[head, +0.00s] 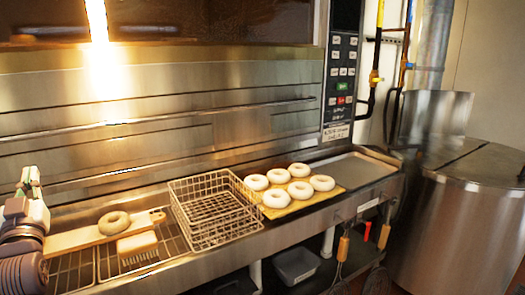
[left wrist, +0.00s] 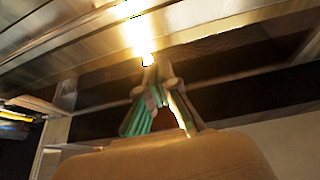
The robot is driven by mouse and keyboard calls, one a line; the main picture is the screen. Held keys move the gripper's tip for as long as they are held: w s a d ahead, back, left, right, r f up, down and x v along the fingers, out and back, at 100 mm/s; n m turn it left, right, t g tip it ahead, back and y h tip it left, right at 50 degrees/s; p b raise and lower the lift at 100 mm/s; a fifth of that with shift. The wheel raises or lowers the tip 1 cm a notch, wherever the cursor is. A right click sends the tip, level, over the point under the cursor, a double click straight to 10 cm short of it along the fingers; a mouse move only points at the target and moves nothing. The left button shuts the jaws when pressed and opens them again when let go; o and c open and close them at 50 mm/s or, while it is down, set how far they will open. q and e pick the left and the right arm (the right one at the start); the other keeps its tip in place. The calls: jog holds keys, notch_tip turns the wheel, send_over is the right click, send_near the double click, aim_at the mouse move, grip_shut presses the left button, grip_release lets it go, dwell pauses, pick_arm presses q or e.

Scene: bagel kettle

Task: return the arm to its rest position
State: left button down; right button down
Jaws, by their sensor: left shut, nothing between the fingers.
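My left arm comes in at the left edge of the head view. Its gripper (head: 30,176) points up and stands to the left of the wooden board. In the left wrist view the gripper (left wrist: 157,78) has its fingers together at the tips with nothing between them. It is in front of the metal oven front and clear of the food. My right gripper is in neither view.
A wooden board (head: 80,238) holds one bagel (head: 113,223); a brush (head: 137,243) lies beside it. A wire basket (head: 215,207) stands mid-counter. Several pale bagels (head: 299,188) lie on a board right of it, then an empty tray (head: 354,168). A steel kettle (head: 470,220) stands far right.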

pick_arm(q)
jog(key=s+d+f+m+g+h, duration=0.15)
jog(key=d+f, duration=0.25)
jog(key=f, duration=0.5)
jog(key=s+d+f+m+g+h, duration=0.1)
jog(key=d+f+m+g+h, duration=0.2)
jog(key=f, duration=0.5)
jog(key=s+d+f+g+h, duration=0.1)
jog(key=d+f+g+h, duration=0.15)
jog(key=d+f, duration=0.5)
jog(key=s+d+f+m+g+h, duration=0.15)
jog(key=s+d+f+g, duration=0.4)
jog(key=s+f, duration=0.6)
jog(key=s+d+f+m+g+h, duration=0.1)
jog(key=s+d+f+g+h, duration=0.2)
jog(key=s+d+f+g, duration=0.8)
jog(key=s+a+f+t, duration=0.2)
jog(key=s+f+t, duration=0.1)
jog(key=f, duration=0.8)
jog(key=s+a+f+t, duration=0.2)
jog(key=a+f, duration=0.1)
jog(key=f, duration=0.9)
jog(key=s+a+f, duration=0.2)
jog(key=s+f, duration=1.4)
jog(key=shift+s+a+m+g+y, duration=0.3)
jog(key=shift+s+g+y, duration=0.05)
jog(key=shift+g, duration=0.1)
